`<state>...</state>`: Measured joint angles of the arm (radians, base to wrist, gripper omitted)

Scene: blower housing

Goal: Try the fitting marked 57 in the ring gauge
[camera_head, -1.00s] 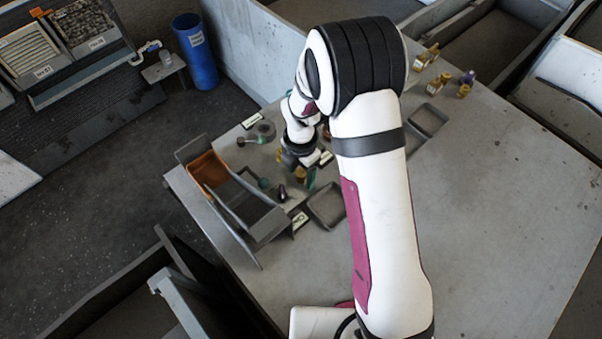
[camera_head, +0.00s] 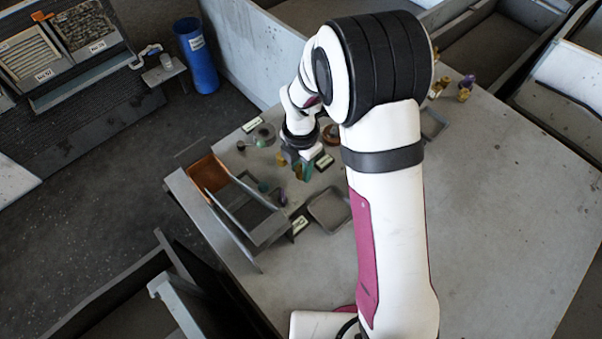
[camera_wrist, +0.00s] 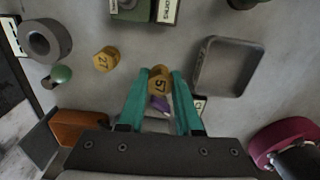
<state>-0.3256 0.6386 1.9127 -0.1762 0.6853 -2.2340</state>
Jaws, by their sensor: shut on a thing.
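The brass-coloured fitting marked 57 (camera_wrist: 160,82) is between the teal fingertips of my gripper (camera_wrist: 160,76) in the wrist view, its number facing the camera. The gripper is shut on it; it also shows in the head view (camera_head: 303,170), small and partly covered by the wrist. A thick grey ring (camera_wrist: 44,40), which looks like the ring gauge, lies at the upper left of the wrist view, apart from the gripper. It also shows in the head view (camera_head: 263,135). Whether the fitting touches the table I cannot tell.
A fitting marked 27 (camera_wrist: 106,58) and a green ball (camera_wrist: 62,73) lie between gripper and ring. An empty grey tray (camera_wrist: 228,66) is on the right. A labelled block (camera_wrist: 143,9) stands at the top. An orange-lined chute (camera_head: 208,173) stands at the table's left edge.

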